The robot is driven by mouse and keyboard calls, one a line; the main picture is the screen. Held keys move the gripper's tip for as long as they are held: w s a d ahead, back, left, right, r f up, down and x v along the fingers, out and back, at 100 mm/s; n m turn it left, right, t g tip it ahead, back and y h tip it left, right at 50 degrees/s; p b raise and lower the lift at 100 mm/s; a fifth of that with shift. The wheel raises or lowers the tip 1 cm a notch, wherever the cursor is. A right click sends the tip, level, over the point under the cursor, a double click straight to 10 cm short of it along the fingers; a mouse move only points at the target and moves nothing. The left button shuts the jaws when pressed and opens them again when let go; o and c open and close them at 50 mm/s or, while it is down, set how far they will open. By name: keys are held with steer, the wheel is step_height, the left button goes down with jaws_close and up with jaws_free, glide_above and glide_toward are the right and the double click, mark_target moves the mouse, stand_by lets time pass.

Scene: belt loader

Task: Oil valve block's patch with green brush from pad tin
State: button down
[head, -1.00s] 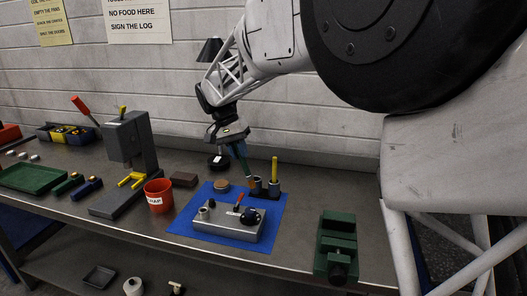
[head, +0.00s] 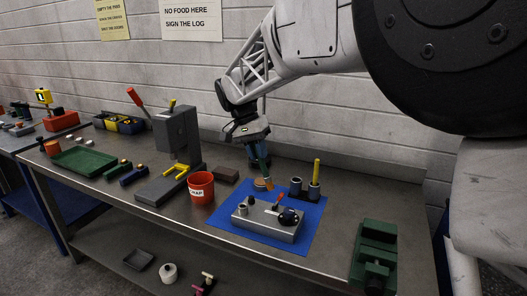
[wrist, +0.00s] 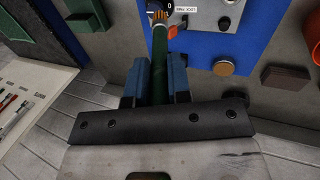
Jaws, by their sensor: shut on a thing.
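My gripper (head: 260,156) is shut on the green brush (wrist: 159,55), whose handle runs between the blue fingers in the wrist view. The brush points down over the blue mat. In the head view its tip overlaps the round tan pad tin (head: 261,185). In the wrist view the pad tin (wrist: 224,68) lies to the right of the brush, apart from it in the picture, so I cannot tell contact. The grey valve block (head: 267,224) lies on the mat with a red lever and dark knob; it shows partly at the wrist view's top (wrist: 203,17). I cannot make out its patch.
Two dark holders (head: 296,187) stand behind the block, one with a yellow brush (head: 316,172). A red cup (head: 201,188) and brown block (head: 226,174) are left of the mat (head: 312,217). A green vise (head: 374,255) stands right, a grey press (head: 177,135) left.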

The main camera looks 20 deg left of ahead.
mark_target(263, 165)
steer(key=shift+f, duration=2.45)
steer(key=shift+r, duration=0.5)
